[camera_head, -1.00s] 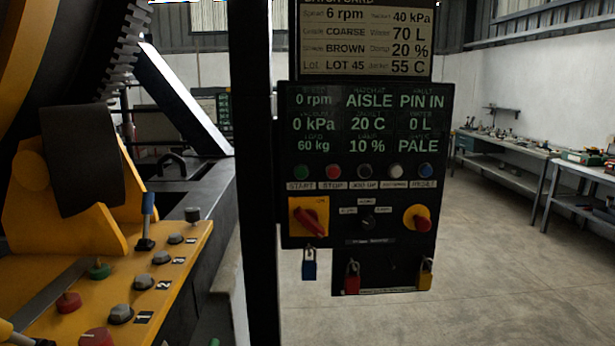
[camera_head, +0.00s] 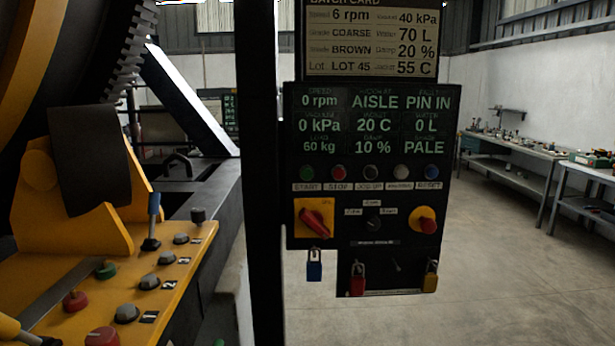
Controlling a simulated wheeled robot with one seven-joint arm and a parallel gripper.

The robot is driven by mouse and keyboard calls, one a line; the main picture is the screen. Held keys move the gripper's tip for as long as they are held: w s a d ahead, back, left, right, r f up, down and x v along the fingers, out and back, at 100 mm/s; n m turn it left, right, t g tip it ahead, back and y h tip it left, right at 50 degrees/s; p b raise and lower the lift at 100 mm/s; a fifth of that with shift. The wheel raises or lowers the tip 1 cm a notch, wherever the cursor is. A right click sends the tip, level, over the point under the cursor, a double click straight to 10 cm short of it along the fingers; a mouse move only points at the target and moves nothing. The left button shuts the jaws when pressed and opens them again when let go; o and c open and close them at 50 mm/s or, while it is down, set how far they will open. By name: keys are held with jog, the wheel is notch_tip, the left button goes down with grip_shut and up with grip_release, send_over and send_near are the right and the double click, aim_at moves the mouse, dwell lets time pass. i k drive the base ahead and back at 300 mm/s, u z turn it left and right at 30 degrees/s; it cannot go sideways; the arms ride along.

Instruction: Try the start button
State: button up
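The green start button (camera_head: 307,173) is at the left end of a row of buttons on the black control panel (camera_head: 297,237). A label reading START sits just under it. To its right in the row are a red button (camera_head: 338,172) over STOP, a black one, a white one and a blue one (camera_head: 429,172) over RESET. The display (camera_head: 374,124) above reads 0 rpm, AISLE, PIN IN, 0 kPa, 20 C, 0 L, 60 kg, 10 %, PALE. My gripper is not in the picture, and nothing covers the start button.
A red rotary switch (camera_head: 315,223) on yellow and a blue padlock (camera_head: 314,265) sit below the buttons. A black post (camera_head: 264,200) stands left of the panel. The yellow machine console (camera_head: 185,265) is at left. Open floor (camera_head: 500,270) and workbenches (camera_head: 520,165) are at right.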

aim_at(306, 174)
jog(key=z, duration=0.85)
jog(key=i, duration=0.45)
jog(key=u, duration=2.7)
